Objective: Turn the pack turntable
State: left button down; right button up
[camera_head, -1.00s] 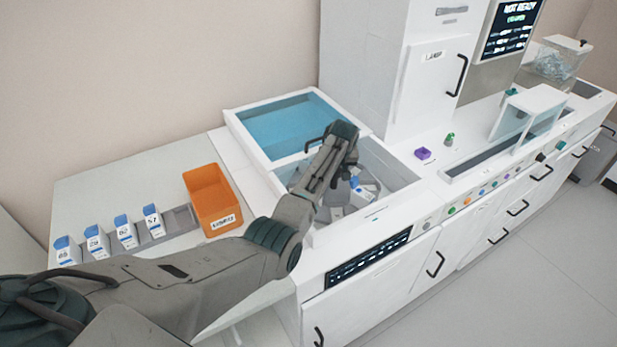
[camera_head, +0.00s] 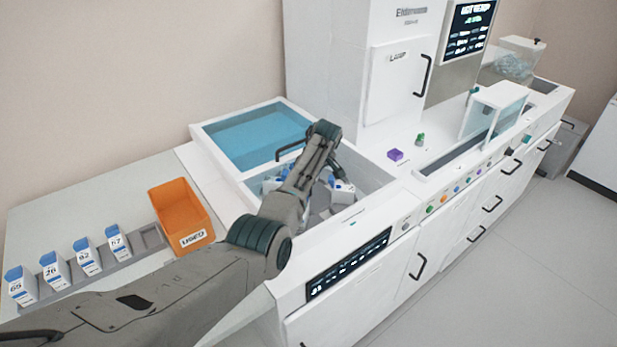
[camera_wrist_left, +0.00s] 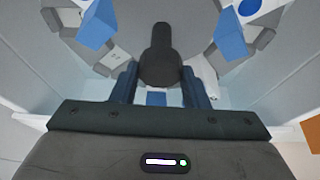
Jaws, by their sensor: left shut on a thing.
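The pack turntable is a grey disc (camera_wrist_left: 215,35) inside the white open bay, with a dark upright knob (camera_wrist_left: 162,58) at its middle. White and blue packs (camera_wrist_left: 97,24) sit around its rim in the left wrist view. Some packs (camera_head: 343,188) also show in the bay in the head view, either side of my arm. My left gripper (camera_wrist_left: 160,88) is shut on the knob, one finger on each side. In the head view my forearm hides much of the turntable and the fingers. My right gripper is not in view.
A raised lid with a blue panel (camera_head: 255,138) and a black handle lies behind the bay. An orange bin (camera_head: 182,212) and a rack with several numbered packs (camera_head: 85,257) stand at the left. A tall white cabinet (camera_head: 395,95) stands behind right.

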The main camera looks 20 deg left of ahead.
pick_arm(q)
jog(key=shift+n, duration=0.3)
dwell(0.5)
jog(key=c, duration=0.8)
grip_release()
